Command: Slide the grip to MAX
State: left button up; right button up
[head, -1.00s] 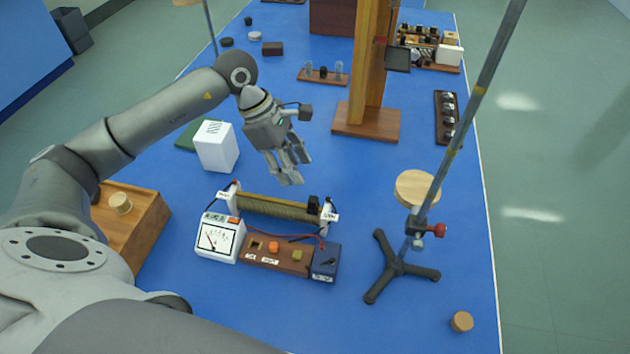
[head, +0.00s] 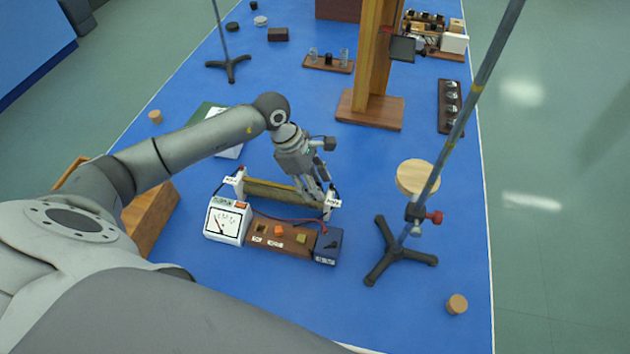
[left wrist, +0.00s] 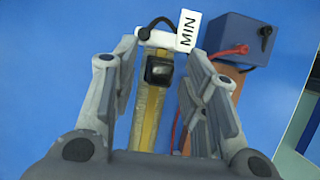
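The rheostat (head: 268,196) lies across the blue table, with a white end block and tag at each end. In the left wrist view its black slider grip (left wrist: 158,70) sits close to the end block with the MIN tag (left wrist: 188,32). My left gripper (left wrist: 160,95) is open, with one finger on each side of the grip and gaps between. In the head view the left gripper (head: 318,196) is over the right end of the rheostat and hides the grip. The tag at the left end (head: 229,181) is too small to read. My right gripper is not in view.
In front of the rheostat are a white meter (head: 226,222), a wooden switch board (head: 270,240) and a dark blue box (head: 328,246) with red leads. A tripod stand (head: 390,262) with a slanting rod is to the right. A wooden post (head: 372,60) rises behind.

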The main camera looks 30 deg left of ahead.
aim_at(272, 183)
pick_arm(q)
grip_shut()
jog(key=s+a+b, duration=0.1)
jog(key=a+b, duration=0.1)
jog(key=a, duration=0.2)
jog(key=s+a+b, duration=0.1)
jog(key=a+b, duration=0.1)
jog(key=a, duration=0.2)
jog(key=s+a+b, duration=0.1)
jog(key=a+b, duration=0.1)
jog(key=a, duration=0.2)
jog(key=shift+f, duration=0.2)
jog(key=shift+s+a+r+b, duration=0.15)
jog(key=shift+s+a+b, duration=0.05)
jog(key=shift+a+b, duration=0.3)
jog(key=shift+r, duration=0.1)
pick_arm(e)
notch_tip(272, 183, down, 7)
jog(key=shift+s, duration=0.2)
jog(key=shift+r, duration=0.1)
pick_arm(q)
jog(key=shift+o, duration=0.3)
grip_release()
jog(key=v, duration=1.2)
